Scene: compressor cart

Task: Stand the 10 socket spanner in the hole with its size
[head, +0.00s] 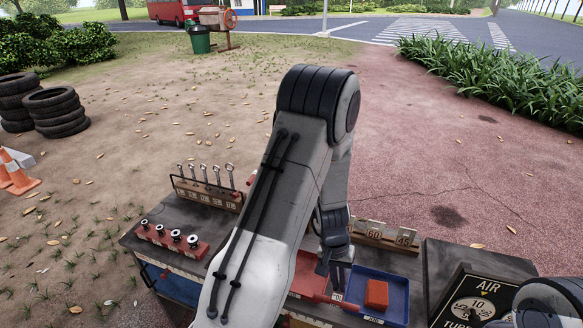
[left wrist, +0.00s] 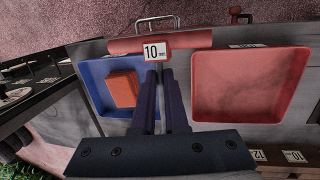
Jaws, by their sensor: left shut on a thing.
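My left gripper (head: 333,272) is over the trays in the head view. In the left wrist view its dark fingers (left wrist: 165,95) are shut on the 10 socket spanner. My right gripper is out of view.
A rack of upright spanners (head: 207,195) stands at the cart's back left, behind a red block with sockets (head: 170,240). A blue tray (head: 395,300) holds an orange-red block (head: 376,294); a red tray (head: 307,275) is beside it. A black AIR board (head: 480,300) is at right.

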